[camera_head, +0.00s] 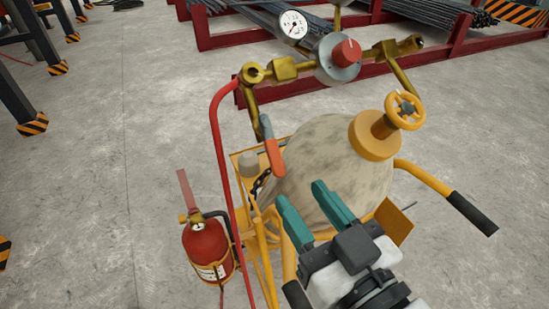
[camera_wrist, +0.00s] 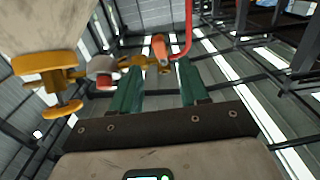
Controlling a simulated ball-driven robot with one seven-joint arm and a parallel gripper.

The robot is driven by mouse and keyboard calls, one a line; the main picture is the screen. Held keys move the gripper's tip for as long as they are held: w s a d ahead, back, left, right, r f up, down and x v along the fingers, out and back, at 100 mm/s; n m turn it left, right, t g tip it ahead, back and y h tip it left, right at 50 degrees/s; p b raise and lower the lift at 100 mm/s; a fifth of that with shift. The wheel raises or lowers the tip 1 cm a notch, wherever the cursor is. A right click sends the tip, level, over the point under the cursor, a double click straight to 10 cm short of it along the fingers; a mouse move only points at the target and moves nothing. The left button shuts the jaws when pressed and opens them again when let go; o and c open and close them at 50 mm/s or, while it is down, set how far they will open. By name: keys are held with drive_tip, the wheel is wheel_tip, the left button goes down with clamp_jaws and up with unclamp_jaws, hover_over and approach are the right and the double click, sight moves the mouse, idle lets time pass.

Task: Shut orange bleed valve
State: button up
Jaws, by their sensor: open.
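An orange lever handle (camera_head: 274,156) on a grey stem hangs downward below the left end of the brass pipework (camera_head: 285,69). It appears to be the bleed valve lever. In the wrist view the orange lever (camera_wrist: 158,47) shows ahead, between the directions of my two fingers. My gripper (camera_head: 300,193) has teal fingers spread apart with nothing between them. It is below and right of the lever in the head view, apart from it. In the wrist view my gripper (camera_wrist: 158,68) is also open and empty.
A beige tank (camera_head: 335,165) carries a yellow-orange handwheel (camera_head: 405,110). A red knob (camera_head: 346,52) and a pressure gauge (camera_head: 293,24) sit on the pipework. A red hose (camera_head: 219,145) runs down on the left. A fire extinguisher (camera_head: 208,250) stands beside the yellow cart.

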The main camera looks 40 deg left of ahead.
sight(277, 163)
drive_tip(key=p+x, duration=0.1)
drive_tip(key=x, duration=0.8)
drive_tip(key=shift+w+a+p, duration=0.25)
drive_tip(key=shift+a+p, duration=0.1)
drive_tip(key=shift+c, duration=0.2)
clamp_jaws()
